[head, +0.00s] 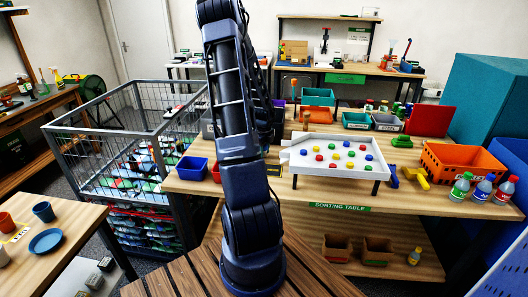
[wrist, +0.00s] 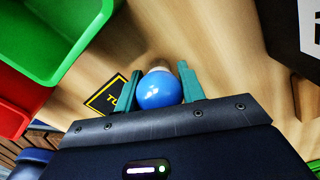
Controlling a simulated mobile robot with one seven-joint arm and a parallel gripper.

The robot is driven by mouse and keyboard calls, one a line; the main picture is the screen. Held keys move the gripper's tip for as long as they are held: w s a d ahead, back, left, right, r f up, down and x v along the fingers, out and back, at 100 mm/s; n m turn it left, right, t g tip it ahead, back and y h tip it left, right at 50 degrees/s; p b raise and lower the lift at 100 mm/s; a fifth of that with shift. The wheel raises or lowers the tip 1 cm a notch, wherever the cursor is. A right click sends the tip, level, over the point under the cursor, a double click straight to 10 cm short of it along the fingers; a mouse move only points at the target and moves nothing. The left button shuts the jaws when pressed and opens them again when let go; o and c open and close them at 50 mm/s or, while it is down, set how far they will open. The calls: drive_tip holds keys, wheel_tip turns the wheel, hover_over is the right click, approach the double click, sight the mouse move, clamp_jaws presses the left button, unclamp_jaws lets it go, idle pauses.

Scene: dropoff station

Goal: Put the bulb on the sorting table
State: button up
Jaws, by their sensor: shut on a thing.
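The bulb (wrist: 158,90) is a round blue globe with a pale base, seen in the wrist view. My gripper (wrist: 161,76) is shut on it, with a teal finger at each side. The sorting table (head: 440,203) is the long wooden table across the middle of the head view, with a green "SORTING TABLE" label on its front edge. A wooden surface (wrist: 215,45) lies beyond the bulb in the wrist view; I cannot tell the gap between them. In the head view my arm hides the gripper and bulb.
A white tray of coloured balls (head: 300,165) stands on the table's middle. An orange crate (head: 462,163) and several bottles are at right. A blue bin (head: 191,169) is at left. Green (wrist: 55,35) and red (wrist: 22,88) bins are near my gripper. A wire cage (head: 90,125) stands left.

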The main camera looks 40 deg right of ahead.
drive_tip(key=shift+f, duration=0.15)
drive_tip(key=o, duration=0.8)
